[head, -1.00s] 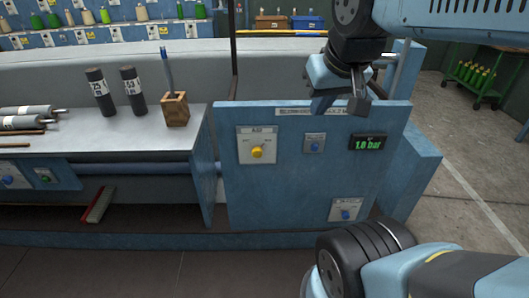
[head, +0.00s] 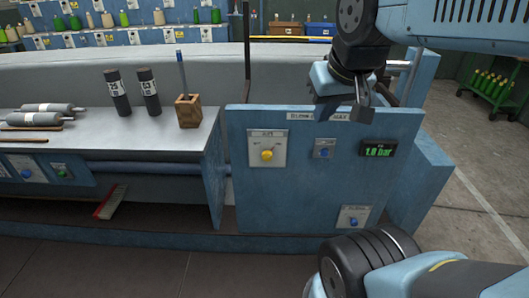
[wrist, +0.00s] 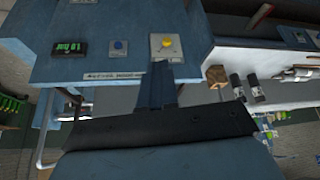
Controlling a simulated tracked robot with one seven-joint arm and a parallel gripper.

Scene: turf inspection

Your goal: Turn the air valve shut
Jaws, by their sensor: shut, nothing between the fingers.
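A yellow knob (head: 267,155) sits on a pale square plate on the blue front panel (head: 290,195); it looks like the air valve, though its lettering is too small to be sure. Its turn position is hard to make out. A display (head: 378,149) on the same panel reads 1.0 bar in green. My gripper (head: 362,110) is shut and empty at the panel's top edge, up and to the right of the yellow knob and apart from it. In the wrist view, upside down, the closed fingers (wrist: 162,80) point toward the panel, with the yellow knob (wrist: 166,42) just beyond their tips.
Two blue knobs on plates share the panel, one in the middle (head: 324,152) and one low down (head: 354,222). A bench (head: 130,150) at left bears dark cylinders (head: 150,90), rollers and a wooden block (head: 188,110). A green cart (head: 490,88) stands far right. Floor is clear in front.

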